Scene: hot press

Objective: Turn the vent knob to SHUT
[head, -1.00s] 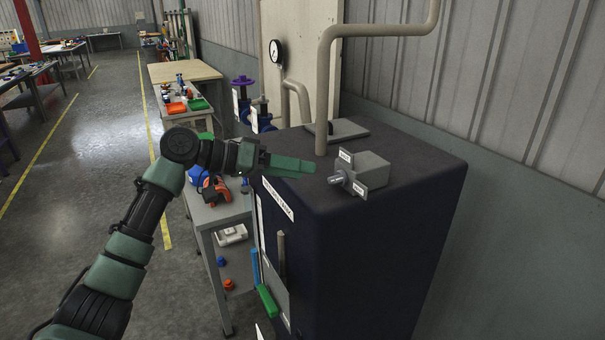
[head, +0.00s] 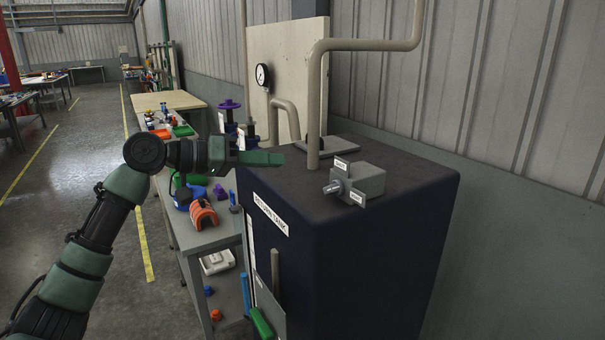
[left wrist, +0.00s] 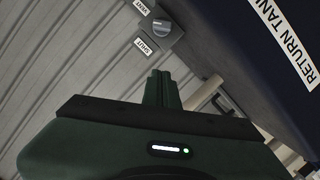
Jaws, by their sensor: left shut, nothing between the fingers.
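The vent knob (head: 333,188) is a small grey metal knob on the left face of a grey box on top of the dark return tank. It also shows in the left wrist view (left wrist: 161,25), near two white labels reading VENT (left wrist: 142,7) and SHUT (left wrist: 146,47). I cannot tell for certain which label the knob points to. My left gripper (head: 276,158) has green fingers, shut and empty. It is above the tank's left edge, left of the knob and apart from it. The fingertips (left wrist: 163,78) show in the left wrist view. My right gripper is not in view.
The return tank (head: 380,240) stands against the corrugated wall. A beige pipe (head: 314,110) rises from its top behind the box. A workbench (head: 205,236) with an orange part stands left of the tank. Open floor (head: 90,150) lies farther left.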

